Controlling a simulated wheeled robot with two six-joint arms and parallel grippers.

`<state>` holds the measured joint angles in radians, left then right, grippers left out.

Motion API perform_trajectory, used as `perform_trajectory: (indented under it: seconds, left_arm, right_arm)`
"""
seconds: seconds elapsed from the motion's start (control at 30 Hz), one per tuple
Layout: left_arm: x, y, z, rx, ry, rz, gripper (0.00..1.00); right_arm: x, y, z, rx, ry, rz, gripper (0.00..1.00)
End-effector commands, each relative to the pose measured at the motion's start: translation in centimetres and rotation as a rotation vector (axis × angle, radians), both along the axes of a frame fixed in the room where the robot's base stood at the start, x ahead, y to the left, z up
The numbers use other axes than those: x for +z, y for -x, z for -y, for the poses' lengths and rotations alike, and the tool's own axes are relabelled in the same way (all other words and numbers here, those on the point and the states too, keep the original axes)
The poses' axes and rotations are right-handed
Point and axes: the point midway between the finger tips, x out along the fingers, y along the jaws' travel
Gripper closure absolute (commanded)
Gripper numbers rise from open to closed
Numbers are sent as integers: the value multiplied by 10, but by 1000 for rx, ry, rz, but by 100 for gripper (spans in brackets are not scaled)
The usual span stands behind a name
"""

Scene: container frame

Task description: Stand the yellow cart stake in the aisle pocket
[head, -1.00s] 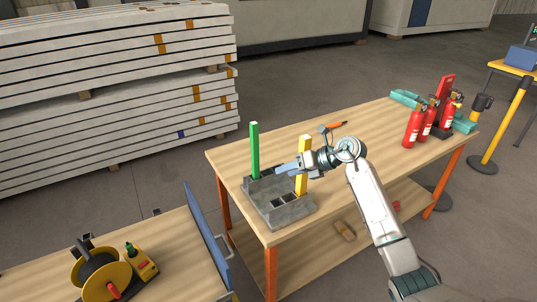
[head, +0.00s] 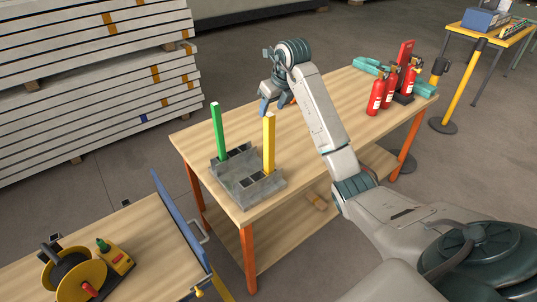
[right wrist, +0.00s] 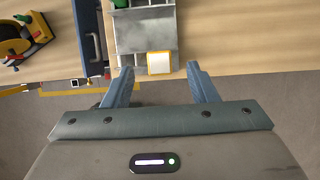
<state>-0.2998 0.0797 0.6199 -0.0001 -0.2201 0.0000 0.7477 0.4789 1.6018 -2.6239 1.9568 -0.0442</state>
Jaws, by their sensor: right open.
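The yellow stake (head: 269,144) stands upright at the right side of the grey pocketed block (head: 222,185) on the wooden table. Its foot sits at the block, but I cannot see how deep it goes. The right wrist view shows its square top end (right wrist: 160,63) from above, beside the block's edge. A green stake (head: 217,130) stands upright at the block's back left. My right gripper (head: 275,103) is open, empty and apart from the yellow stake, above and behind it in the head view. Its spread fingers show in the right wrist view (right wrist: 161,88). My left gripper is not in view.
Red fire extinguishers (head: 388,92) and teal items (head: 371,66) stand at the table's far right. A blue-edged cart (head: 178,220) with a yellow cable reel (head: 82,272) is at lower left. The tabletop between block and extinguishers is mostly clear.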

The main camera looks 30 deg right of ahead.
Motion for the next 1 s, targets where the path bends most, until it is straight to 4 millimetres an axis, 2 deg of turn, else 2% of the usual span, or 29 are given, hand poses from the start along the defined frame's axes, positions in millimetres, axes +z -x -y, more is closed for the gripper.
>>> perform_trajectory:
  seconds: [0.03,0.17,0.4,0.6,0.8,0.87,1.0]
  left_arm:
    - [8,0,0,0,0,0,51]
    - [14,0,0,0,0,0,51]
    - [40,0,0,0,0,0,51]
    - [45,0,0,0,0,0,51]
    - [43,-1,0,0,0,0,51]
    - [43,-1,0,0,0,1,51]
    - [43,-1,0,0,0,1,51]
  right_arm:
    - [-1,-2,0,0,0,-1,47]
    - [-10,-5,0,-1,1,0,47]
    - [-39,-10,-2,0,-1,-2,47]
    - [-57,-18,-2,1,0,2,47]
    - [-59,-18,-2,1,1,3,47]
    - [-59,-18,-2,1,1,3,57]
    - [-59,-18,-2,1,1,3,85]
